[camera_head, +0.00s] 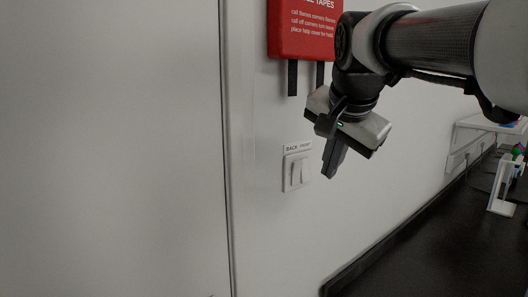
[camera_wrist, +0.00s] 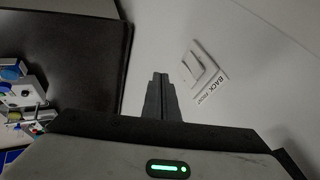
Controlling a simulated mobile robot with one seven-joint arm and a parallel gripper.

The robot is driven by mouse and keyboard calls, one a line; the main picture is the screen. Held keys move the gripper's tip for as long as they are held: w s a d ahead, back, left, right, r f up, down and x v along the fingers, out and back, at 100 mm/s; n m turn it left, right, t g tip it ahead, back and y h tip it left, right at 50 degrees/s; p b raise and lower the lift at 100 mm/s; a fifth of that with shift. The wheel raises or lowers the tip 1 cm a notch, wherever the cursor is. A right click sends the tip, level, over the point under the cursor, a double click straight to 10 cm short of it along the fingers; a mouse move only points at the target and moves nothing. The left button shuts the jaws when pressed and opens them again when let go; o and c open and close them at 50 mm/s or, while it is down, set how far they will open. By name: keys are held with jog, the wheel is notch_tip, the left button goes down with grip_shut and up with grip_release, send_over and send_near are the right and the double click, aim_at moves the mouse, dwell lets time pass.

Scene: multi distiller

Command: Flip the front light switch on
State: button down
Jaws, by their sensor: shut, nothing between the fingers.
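A white double light switch (camera_head: 297,171) is on the white wall, under a label reading BACK and FRONT. In the head view its left rocker is under BACK, and the front rocker (camera_head: 304,170) is on the right. My gripper (camera_head: 329,176) is shut and empty, just right of the switch plate in the head view, fingers pointing down. I see a gap in the picture between the fingertips and the plate; contact does not show. In the wrist view the switch (camera_wrist: 204,67) is up and right of my gripper's fingers (camera_wrist: 160,76).
A red sign (camera_head: 304,28) with black straps hangs above the switch. A door edge (camera_head: 228,150) runs down left of it. A black counter (camera_head: 430,245) lies at lower right, with white equipment (camera_head: 503,185) at its far end.

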aim_at(305, 170)
jog(key=shift+w+a+f, duration=0.4)
jog(key=shift+w+f, duration=0.15)
jog(key=shift+w, duration=0.3)
jog(key=shift+w+a+f, duration=0.35)
jog(key=shift+w+f, duration=0.15)
jog(key=shift+w, duration=0.4)
jog(key=shift+w+a+f, duration=0.4)
jog(key=shift+w+f, duration=0.15)
jog(key=shift+w, duration=0.3)
jog(key=shift+f, duration=0.1)
jog(key=shift+w+a+b, duration=0.1)
jog(key=shift+b, duration=0.55)
